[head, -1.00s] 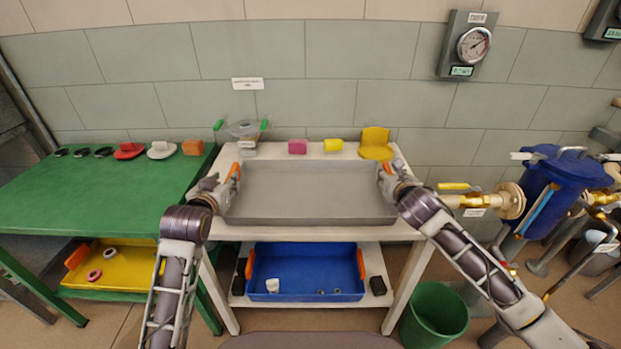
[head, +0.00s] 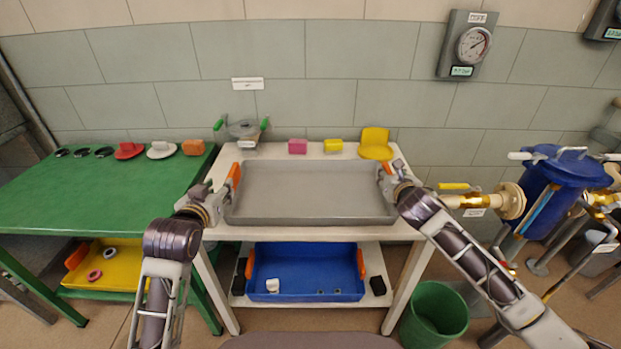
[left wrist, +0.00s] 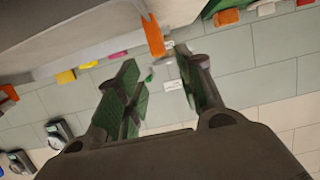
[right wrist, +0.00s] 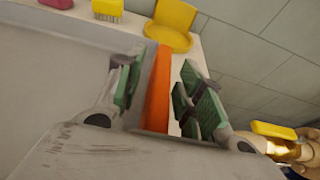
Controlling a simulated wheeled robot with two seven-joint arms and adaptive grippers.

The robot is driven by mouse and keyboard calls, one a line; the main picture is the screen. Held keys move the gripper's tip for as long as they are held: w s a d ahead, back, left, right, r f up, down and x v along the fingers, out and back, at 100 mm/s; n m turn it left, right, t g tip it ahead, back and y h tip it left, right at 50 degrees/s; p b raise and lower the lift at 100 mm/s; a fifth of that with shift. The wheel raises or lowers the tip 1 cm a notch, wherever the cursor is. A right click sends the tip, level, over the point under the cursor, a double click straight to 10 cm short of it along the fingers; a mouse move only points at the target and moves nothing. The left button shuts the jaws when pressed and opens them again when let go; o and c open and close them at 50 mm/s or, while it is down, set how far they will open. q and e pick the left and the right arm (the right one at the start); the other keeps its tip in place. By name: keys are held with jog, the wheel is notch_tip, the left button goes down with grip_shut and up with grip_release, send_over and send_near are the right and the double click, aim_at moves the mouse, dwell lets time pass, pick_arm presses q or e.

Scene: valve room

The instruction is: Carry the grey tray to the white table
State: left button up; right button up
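The grey tray (head: 310,190) lies level on the top of the white table (head: 322,232), near its front edge. It has an orange handle at each end. My left gripper (head: 226,187) is open at the left end, close to the left handle (head: 235,174). In the left wrist view that handle (left wrist: 153,36) shows beyond the parted fingers, apart from them. My right gripper (head: 385,174) is at the right end. In the right wrist view its fingers are parted on either side of the right handle (right wrist: 158,88), with a gap visible on the right side.
A strainer-like item with green handles (head: 243,129), a pink block (head: 297,146), a yellow brush (head: 333,146) and a yellow scoop (head: 375,144) stand behind the tray. A blue bin (head: 306,272) is on the lower shelf. A green table (head: 100,195) is left, a green bucket (head: 436,312) right.

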jog(key=shift+s, duration=0.15)
notch_tip(320, 180, up, 4)
jog(key=f, duration=0.1)
send_over(397, 211)
jog(key=shift+r, duration=0.25)
dwell(0.5)
pick_arm(q)
jog(key=shift+s, duration=0.15)
